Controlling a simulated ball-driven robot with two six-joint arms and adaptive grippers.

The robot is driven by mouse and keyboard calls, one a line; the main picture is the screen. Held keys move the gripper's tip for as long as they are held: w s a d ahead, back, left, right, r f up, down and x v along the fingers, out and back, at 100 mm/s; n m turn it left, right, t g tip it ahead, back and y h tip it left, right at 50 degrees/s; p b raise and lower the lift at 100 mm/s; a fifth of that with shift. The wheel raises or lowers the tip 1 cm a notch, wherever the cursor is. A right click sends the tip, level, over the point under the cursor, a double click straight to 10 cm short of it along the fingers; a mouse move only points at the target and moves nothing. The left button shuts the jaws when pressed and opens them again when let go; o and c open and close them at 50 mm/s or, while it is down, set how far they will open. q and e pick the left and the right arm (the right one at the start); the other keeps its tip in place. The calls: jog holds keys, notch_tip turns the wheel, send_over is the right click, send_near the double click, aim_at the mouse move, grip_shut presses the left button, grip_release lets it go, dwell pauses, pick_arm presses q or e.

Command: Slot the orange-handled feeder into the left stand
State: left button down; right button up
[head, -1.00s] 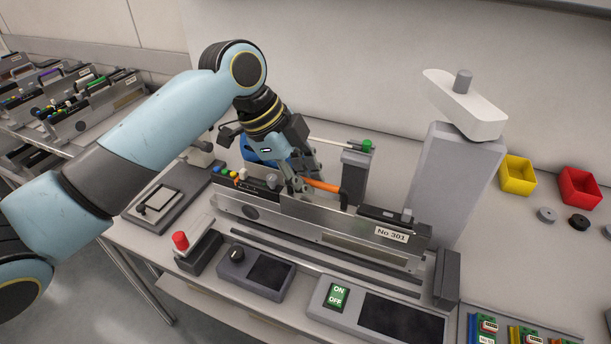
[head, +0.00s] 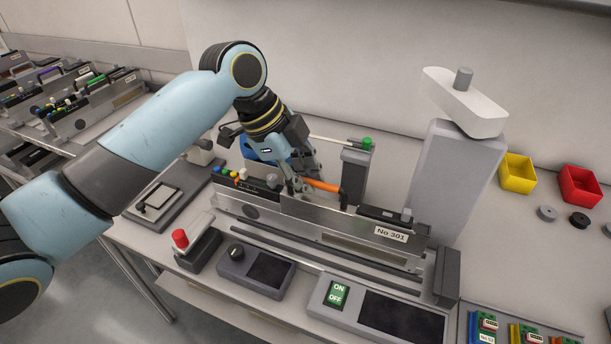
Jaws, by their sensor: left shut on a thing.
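The orange-handled feeder (head: 305,222) is a long metal body with a "No 301" label at its right end and an orange handle (head: 323,186) on top. It sits lengthwise on a workbench stand (head: 330,273) with dark rails; I cannot tell whether it is fully seated. My left gripper (head: 298,186) is at the left end of the orange handle and is shut on it, its fingers partly hiding the handle. My right gripper is not in view. Which stand counts as the left stand cannot be told from this view.
A trolley with several feeders (head: 80,105) stands at the far left. A red-knobbed lever (head: 180,238), a knob box (head: 255,272) and an ON/OFF panel (head: 378,308) line the bench front. A grey post (head: 460,180) rises behind the right end. Yellow (head: 517,176) and red (head: 580,187) bins stand right.

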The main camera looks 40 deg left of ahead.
aim_at(322, 184)
pick_arm(q)
jog(key=shift+d, duration=0.3)
jog(key=shift+w+d+f, duration=0.1)
jog(key=shift+w+d, duration=0.05)
jog(key=shift+d, duration=0.45)
jog(key=shift+w+d, duration=0.15)
jog(key=shift+d, duration=0.45)
dwell(0.4)
